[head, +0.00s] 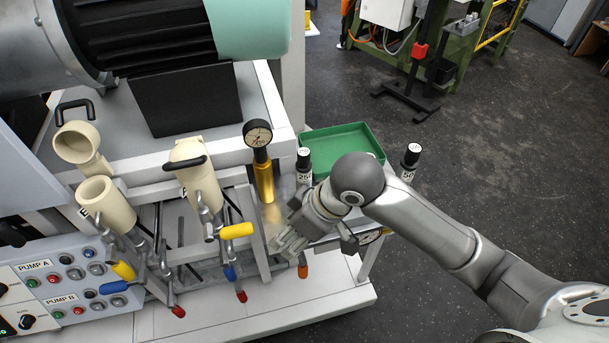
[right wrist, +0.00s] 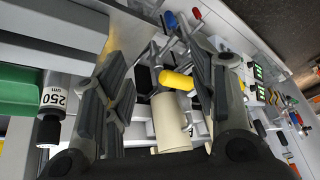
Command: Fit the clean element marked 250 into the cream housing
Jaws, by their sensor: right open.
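The element marked 250 (head: 304,168) stands upright, with a black top and a white label, beside the green tray. In the right wrist view, the element (right wrist: 53,98) appears upside down at the left, outside my fingers, its label reading 250 um. Two cream housings show in the head view: the left one (head: 106,203) has an open mouth and its cap swung back, and the right one (head: 203,185) has its cap on. A cream housing (right wrist: 171,125) also shows beyond my fingers in the wrist view. My right gripper (head: 286,240) is open and empty, right of the housings. My left gripper is out of view.
A second black-topped element (head: 411,158), its label partly hidden, stands right of the green tray (head: 335,140). A gauge (head: 257,135) on a gold stem rises between the right housing and the 250 element. Yellow-handled levers (head: 237,230) stick out before the housings.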

